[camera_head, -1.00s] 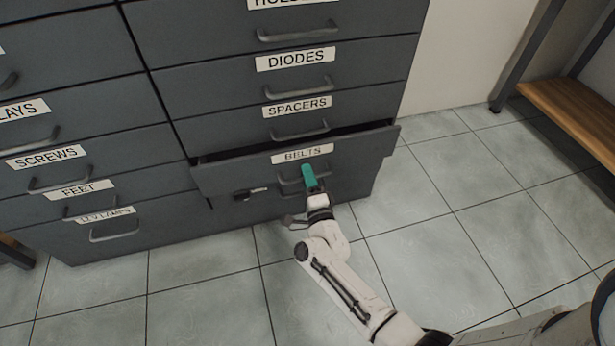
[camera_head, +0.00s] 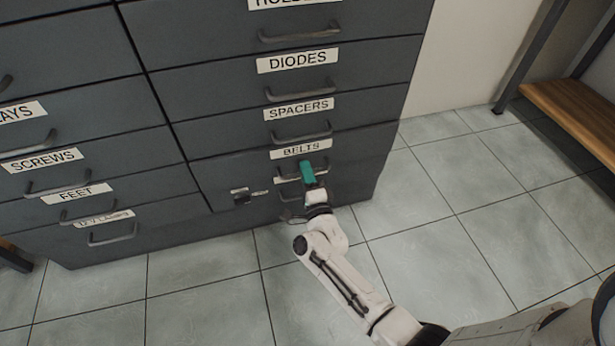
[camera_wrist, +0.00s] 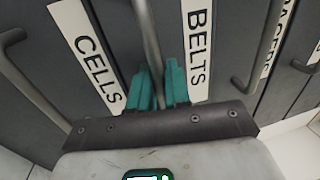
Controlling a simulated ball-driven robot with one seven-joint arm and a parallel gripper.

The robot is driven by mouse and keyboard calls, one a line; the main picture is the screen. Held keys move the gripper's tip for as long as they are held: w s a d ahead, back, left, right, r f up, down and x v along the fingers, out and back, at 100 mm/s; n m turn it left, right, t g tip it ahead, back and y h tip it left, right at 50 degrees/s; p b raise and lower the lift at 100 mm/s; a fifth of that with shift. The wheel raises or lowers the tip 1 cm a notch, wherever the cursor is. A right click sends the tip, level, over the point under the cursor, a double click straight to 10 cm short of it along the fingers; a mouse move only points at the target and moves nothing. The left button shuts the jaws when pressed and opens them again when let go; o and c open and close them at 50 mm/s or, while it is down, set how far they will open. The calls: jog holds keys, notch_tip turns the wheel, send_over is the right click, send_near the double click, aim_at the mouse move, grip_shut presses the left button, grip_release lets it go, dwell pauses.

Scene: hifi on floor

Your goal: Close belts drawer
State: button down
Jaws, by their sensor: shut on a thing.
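The belts drawer (camera_head: 231,168) is in the lower right column of the dark grey cabinet in the head view. Its front looks flush with the drawers around it, with no gap showing above it. Its white BELTS label (camera_head: 301,149) also shows in the wrist view (camera_wrist: 197,50). My gripper (camera_head: 307,172), with teal fingers, is at the drawer's handle. In the wrist view the fingers (camera_wrist: 160,88) are shut on the grey handle bar (camera_wrist: 148,35), one on each side. The handle is partly hidden by the gripper in the head view.
The spacers drawer (camera_head: 235,125) is directly above, and a CELLS label (camera_wrist: 88,55) shows beside BELTS in the wrist view. The left drawers, such as screws (camera_head: 110,150), look shut. A wooden shelf (camera_head: 575,115) stands at right. Tiled floor (camera_head: 460,220) is clear.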

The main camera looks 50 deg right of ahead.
jog(key=shift+w+d, duration=0.35)
jog(key=shift+w, duration=0.25)
jog(key=c, duration=1.2)
grip_release()
jog(key=shift+d, duration=0.1)
jog(key=shift+c, duration=0.2)
jog(key=shift+f, duration=0.1)
jog(key=p+v, duration=0.2)
jog(key=v, duration=0.8)
jog(key=shift+s+a, duration=0.25)
jog(key=shift+a, duration=0.05)
